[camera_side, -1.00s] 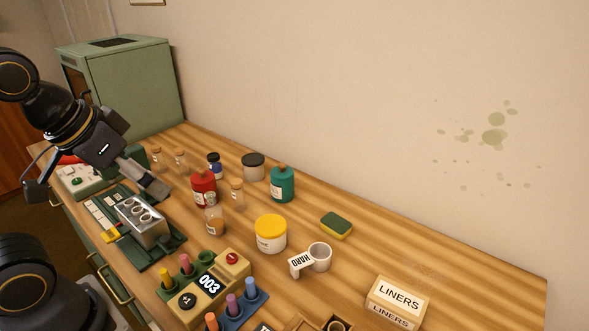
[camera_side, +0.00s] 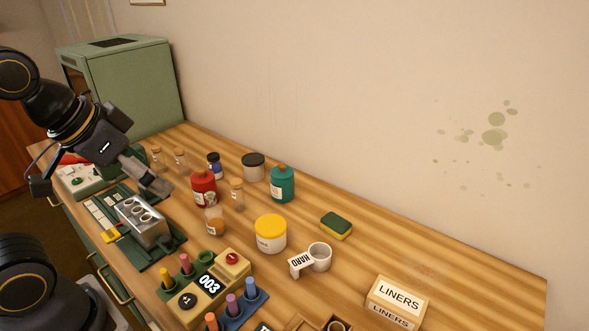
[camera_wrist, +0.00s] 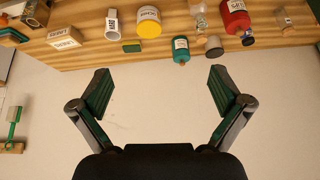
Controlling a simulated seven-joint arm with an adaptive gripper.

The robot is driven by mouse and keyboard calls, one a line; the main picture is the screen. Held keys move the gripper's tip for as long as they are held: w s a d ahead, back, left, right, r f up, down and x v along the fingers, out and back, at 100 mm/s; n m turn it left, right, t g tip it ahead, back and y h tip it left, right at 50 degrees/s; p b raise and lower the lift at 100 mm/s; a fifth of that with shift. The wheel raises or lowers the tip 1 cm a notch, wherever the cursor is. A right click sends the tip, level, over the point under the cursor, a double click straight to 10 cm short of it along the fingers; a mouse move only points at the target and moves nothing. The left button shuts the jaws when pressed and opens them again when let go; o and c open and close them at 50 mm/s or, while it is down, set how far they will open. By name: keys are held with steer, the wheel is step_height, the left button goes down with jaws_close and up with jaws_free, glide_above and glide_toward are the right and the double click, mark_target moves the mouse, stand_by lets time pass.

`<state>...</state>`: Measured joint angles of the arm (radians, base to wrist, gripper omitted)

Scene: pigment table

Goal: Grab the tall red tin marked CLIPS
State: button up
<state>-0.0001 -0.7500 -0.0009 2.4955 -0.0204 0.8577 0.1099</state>
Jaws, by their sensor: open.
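A red container (camera_side: 204,190) with a pale label stands on the table left of centre in the side view. It also shows at the upper right of the wrist view (camera_wrist: 236,20). Its label is too small to read, and I see no CLIPS marking anywhere. My gripper (camera_side: 158,185) is at the left in the side view, above the table and apart from the red container. In the wrist view my gripper (camera_wrist: 158,85) has its fingers wide apart with nothing between them.
A green bottle (camera_side: 282,186), a grey dark-lidded jar (camera_side: 253,168), small corked bottles (camera_side: 237,194) and a yellow-lidded jar (camera_side: 271,235) stand around the red container. A metal block (camera_side: 143,224) sits nearer my arm. A sponge (camera_side: 336,225) and LINERS box (camera_side: 397,300) are farther right.

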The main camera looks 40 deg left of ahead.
steer(key=w+d+r+m+t, duration=0.1)
steer(key=w+r+m, duration=0.1)
steer(key=w, duration=0.3)
steer(key=n+g+y, duration=0.1)
steer(key=n, duration=0.4)
glide_above(201, 176)
steer(key=s+d, duration=0.2)
steer(key=s, duration=0.6)
step_height(201, 176, down, 11)
steer(key=x, duration=1)
steer(key=shift+w+a, duration=0.1)
steer(key=shift+a, duration=0.15)
steer(key=shift+a+x, duration=0.15)
steer(key=shift+x, duration=1.4)
steer(key=shift+a+x, duration=0.15)
steer(key=shift+x, duration=1.4)
steer(key=shift+c, duration=0.2)
